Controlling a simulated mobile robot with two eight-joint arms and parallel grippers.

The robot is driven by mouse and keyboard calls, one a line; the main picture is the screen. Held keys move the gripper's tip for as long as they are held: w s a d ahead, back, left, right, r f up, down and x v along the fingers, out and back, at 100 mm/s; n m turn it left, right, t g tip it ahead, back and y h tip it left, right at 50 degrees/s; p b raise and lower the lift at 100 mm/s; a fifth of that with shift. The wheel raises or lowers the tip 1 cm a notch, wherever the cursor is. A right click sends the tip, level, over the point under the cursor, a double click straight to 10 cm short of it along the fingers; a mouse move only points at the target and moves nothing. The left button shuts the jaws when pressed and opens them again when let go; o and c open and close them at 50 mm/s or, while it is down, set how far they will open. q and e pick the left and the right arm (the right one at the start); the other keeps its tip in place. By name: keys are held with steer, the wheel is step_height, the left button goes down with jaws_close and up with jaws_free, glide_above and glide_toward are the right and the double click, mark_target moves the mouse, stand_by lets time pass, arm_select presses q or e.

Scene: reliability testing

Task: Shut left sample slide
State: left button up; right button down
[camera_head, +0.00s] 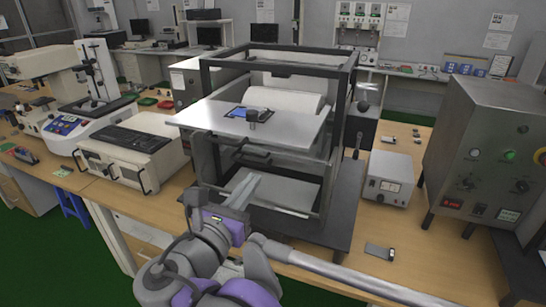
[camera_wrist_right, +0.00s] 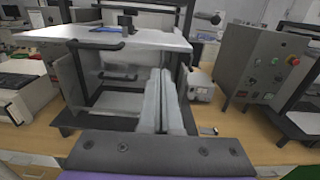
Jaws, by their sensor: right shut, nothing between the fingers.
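A black-framed test machine (camera_head: 350,100) stands on the wooden bench in front of me. A flat white plate, seemingly the sample slide (camera_head: 290,130), sticks out from its upper part towards me; in the right wrist view this plate (camera_wrist_right: 165,38) spans the upper left. A small dark object with a blue face (camera_head: 240,113) lies on it. Dark bar handles (camera_head: 250,150) show below its front edge. My right gripper (camera_head: 254,178) is shut and empty, below and in front of the plate; its fingers (camera_wrist_right: 163,76) point into the machine's front. My left gripper is out of view.
A lower light plate (camera_head: 285,190) lies inside the frame. A small grey meter box (camera_head: 388,178) and a large grey control cabinet (camera_head: 485,150) stand to the right. A beige unit (camera_head: 130,155) stands to the left.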

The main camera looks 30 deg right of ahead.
mark_target(279, 146)
steer(key=x, duration=1.1)
steer(key=shift+w+d, duration=0.25)
steer(key=shift+d, duration=0.05)
steer(key=shift+w+d+p, duration=0.3)
steer(key=shift+w+d, duration=0.05)
steer(key=shift+d, duration=0.15)
steer(key=p+x, duration=0.4)
steer(key=x, duration=2.4)
steer(key=shift+w, duration=0.15)
steer(key=shift+r, duration=0.2)
